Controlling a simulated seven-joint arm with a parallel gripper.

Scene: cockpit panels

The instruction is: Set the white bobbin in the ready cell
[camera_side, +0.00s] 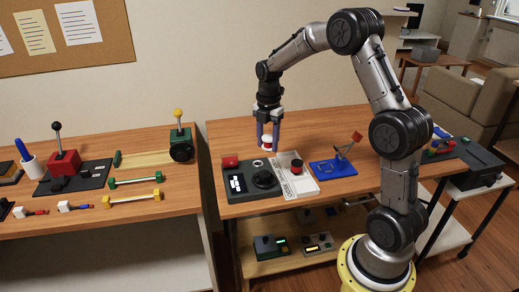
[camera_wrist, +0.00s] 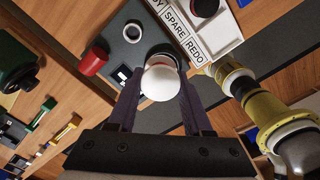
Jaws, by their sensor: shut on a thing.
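My gripper (camera_side: 268,146) points down and is shut on the white bobbin (camera_wrist: 160,84), above the grey-green panel (camera_side: 247,190). In the side view the bobbin (camera_side: 267,139) shows white with a red band, between the fingers. In the wrist view its round white end faces the camera and hides part of the panel behind it. The white tray (camera_side: 304,183) lies right of the panel. Its label strip reads SPARE and REDO in the wrist view (camera_wrist: 184,35), with a cut-off word ending in DY, the ready cell's label. That cell's inside is mostly out of frame.
A dark-topped red bobbin (camera_side: 297,166) stands in the tray. The panel carries a red cylinder (camera_side: 230,161), a pale ring (camera_side: 257,163) and a black round dial (camera_side: 264,180). A blue stand (camera_side: 333,169) with a red-tipped arm is right of the tray.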

